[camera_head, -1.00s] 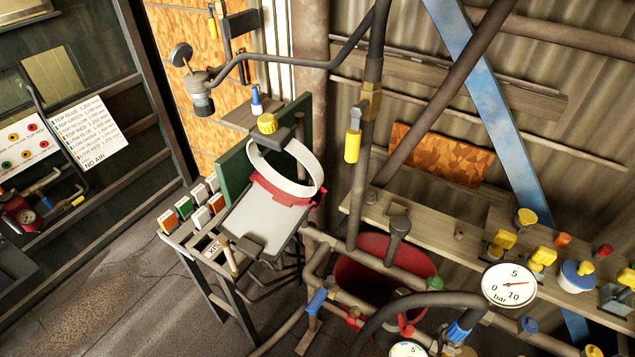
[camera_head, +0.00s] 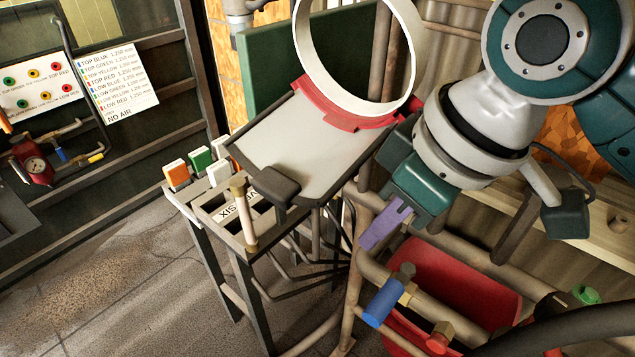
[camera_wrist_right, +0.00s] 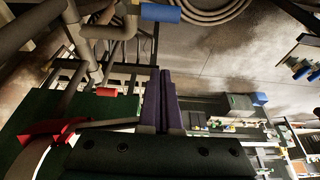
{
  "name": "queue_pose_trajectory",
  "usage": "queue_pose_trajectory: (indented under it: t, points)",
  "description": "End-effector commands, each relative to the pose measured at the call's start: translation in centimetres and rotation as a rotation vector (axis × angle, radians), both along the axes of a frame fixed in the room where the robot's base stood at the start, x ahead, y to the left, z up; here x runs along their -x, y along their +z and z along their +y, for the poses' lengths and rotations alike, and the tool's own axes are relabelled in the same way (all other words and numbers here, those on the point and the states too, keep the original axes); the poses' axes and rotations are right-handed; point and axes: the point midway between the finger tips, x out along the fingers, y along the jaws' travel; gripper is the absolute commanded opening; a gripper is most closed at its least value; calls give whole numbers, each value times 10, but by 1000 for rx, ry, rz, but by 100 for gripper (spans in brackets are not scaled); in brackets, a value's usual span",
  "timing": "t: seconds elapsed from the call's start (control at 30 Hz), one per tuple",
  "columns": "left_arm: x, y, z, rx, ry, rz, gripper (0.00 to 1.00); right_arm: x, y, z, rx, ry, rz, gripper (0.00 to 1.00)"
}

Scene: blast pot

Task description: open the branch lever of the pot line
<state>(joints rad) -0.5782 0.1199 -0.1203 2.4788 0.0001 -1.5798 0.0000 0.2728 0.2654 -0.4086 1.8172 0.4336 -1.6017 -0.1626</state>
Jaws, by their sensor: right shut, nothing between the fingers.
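A blue-handled lever (camera_head: 383,302) sits on a brass valve on the pipework at the lower middle of the head view. A blue handle also shows at the top of the right wrist view (camera_wrist_right: 160,13). No label shows which lever is the branch lever. My right gripper (camera_head: 370,241), with purple fingers, comes in from the upper right. It is shut and empty, above the blue lever and apart from it. Its closed fingers also show in the right wrist view (camera_wrist_right: 160,74). My left gripper is not in view.
A red-orange valve handle (camera_head: 440,337) is right of the blue lever, by a red bucket (camera_head: 455,275). A white ring (camera_head: 300,45) in a red clamp stands over a grey plate (camera_head: 300,150), close left of my right arm. Floor at lower left is clear.

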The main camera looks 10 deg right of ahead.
Motion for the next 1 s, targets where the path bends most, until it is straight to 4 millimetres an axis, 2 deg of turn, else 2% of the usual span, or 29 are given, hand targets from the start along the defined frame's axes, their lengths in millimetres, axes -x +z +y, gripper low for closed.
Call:
queue_pose_trajectory:
  t: [0.17,0.57,0.6,0.7,1.0]
  points:
    - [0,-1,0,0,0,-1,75,-5,-19,5,0,-1,4,0]
    - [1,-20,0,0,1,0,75,-27,-96,22,0,-1,2,0]
    - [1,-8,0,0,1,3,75,-19,-90,15,2,-2,4,0]
    - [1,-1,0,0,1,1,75,-7,-92,6,1,-1,2,0]
    - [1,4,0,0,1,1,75,4,-98,-4,0,-1,-1,0]
